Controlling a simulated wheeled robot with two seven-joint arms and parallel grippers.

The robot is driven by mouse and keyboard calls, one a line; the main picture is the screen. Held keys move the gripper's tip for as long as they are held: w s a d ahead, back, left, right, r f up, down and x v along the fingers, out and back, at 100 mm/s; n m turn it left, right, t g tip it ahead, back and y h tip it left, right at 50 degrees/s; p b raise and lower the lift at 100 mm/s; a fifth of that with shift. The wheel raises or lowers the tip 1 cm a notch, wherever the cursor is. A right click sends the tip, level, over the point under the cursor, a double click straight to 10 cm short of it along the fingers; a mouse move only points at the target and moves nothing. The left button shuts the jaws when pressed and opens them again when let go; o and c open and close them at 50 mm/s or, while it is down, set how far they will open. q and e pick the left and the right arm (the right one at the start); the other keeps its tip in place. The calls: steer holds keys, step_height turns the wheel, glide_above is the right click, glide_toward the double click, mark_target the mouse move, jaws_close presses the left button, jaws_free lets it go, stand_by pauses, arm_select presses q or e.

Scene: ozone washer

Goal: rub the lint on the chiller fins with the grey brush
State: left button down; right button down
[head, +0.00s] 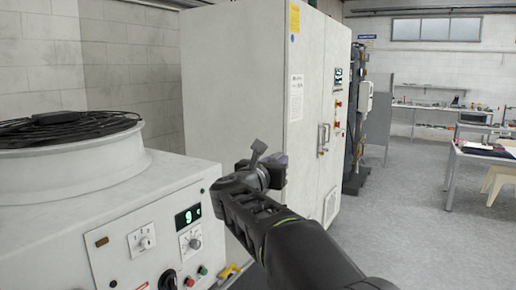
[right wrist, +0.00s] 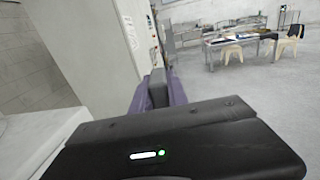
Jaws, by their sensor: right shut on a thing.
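The chiller (head: 75,225) is the pale cabinet at the left of the head view, with a round black fan grille (head: 85,128) on top and a control panel in front. I cannot make out its fins or any lint. My right gripper (head: 272,168) is in front of the chiller's right side, apart from it, and is shut on a small grey thing, apparently the grey brush (head: 258,152), whose narrow end sticks up. In the right wrist view the grey brush (right wrist: 157,88) shows beside a purple finger; its bristles cannot be made out. My left gripper is out of view.
A tall white cabinet (head: 240,80) stands close behind my right gripper. A yellow fitting (head: 230,271) is low beside the chiller. The grey floor (head: 400,215) between is clear.

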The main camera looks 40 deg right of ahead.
steer(key=w+d+f+n+t+y, duration=0.2)
steer(key=f+t, duration=0.1)
steer(key=f, duration=0.8)
steer(key=w+d+f+n+t+y, duration=0.2)
steer(key=d+f+t, duration=0.1)
steer(key=f, duration=0.8)
steer(key=w+a+f+n+t+y, duration=0.15)
steer(key=a+f+n+y, duration=0.35)
steer(key=f, duration=0.6)
steer(key=w+a+f+n+t+y, duration=0.1)
steer(key=a+f+n+t+y, duration=0.3)
steer(key=a+f, duration=0.55)
steer(key=s+a+f+n+g+y, duration=0.1)
steer(key=a+f+n+y, duration=0.2)
steer(key=a+y, duration=0.45)
steer(key=a+f+n+g+y, duration=0.1)
steer(key=a+f+n+y, duration=0.2)
steer(key=a, duration=0.8)
steer(key=s+a+r+n+g+y, duration=0.2)
steer(key=s+a+g+y, duration=0.1)
steer(key=a, duration=0.8)
steer(key=s+a+r+n+g+y, duration=0.3)
steer(key=s+a+y, duration=0.2)
steer(key=a, duration=0.6)
steer(key=shift+s+r, duration=0.15)
steer(key=shift+s, duration=0.4)
